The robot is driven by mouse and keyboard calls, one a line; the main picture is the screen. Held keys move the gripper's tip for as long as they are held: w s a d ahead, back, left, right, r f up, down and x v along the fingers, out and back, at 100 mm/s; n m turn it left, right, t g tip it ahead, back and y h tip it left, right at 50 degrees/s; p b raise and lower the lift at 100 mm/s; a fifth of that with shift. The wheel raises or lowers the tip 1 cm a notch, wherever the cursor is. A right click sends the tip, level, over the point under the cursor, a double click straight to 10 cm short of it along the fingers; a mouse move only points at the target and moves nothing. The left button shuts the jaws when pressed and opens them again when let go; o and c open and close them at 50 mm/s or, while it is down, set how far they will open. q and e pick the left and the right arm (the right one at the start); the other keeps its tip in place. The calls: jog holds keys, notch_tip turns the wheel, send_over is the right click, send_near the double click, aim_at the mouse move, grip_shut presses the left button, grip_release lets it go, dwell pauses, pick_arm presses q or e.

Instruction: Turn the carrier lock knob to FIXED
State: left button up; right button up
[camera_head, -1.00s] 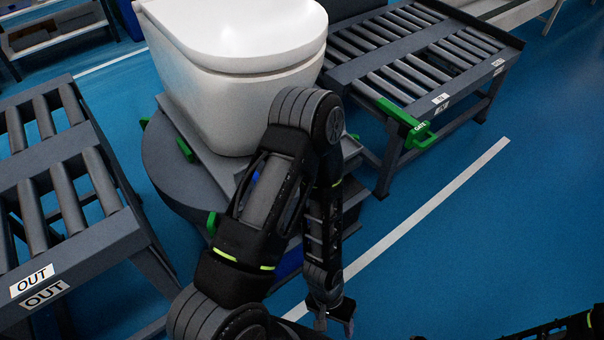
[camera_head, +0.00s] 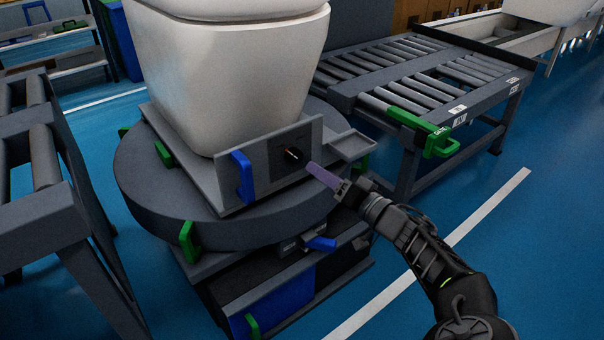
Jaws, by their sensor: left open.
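The panel's lettering is too small to read, so the knob's setting cannot be told. My left gripper (camera_head: 312,168) reaches in from the lower right, its pale purple fingers pointing at the knob. The tips are just right of and below it, open, with nothing seen between them. Whether they touch the knob cannot be told. My right gripper is not in view.
A white toilet (camera_head: 235,75) stands on the carrier, above a round dark turntable (camera_head: 150,190). A blue handle (camera_head: 242,176) is left of the knob, and a small grey tray (camera_head: 352,146) is to its right. Roller conveyors stand left and right (camera_head: 420,85), the right one with a green gate handle (camera_head: 425,135).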

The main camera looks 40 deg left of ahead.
aim_at(299, 158)
pick_arm(q)
jog(key=shift+a, duration=0.1)
jog(key=b+x, duration=0.2)
jog(key=x, duration=0.5)
jog(key=shift+f, duration=0.15)
jog(key=shift+a, duration=0.4)
jog(key=shift+c, duration=0.3)
grip_shut()
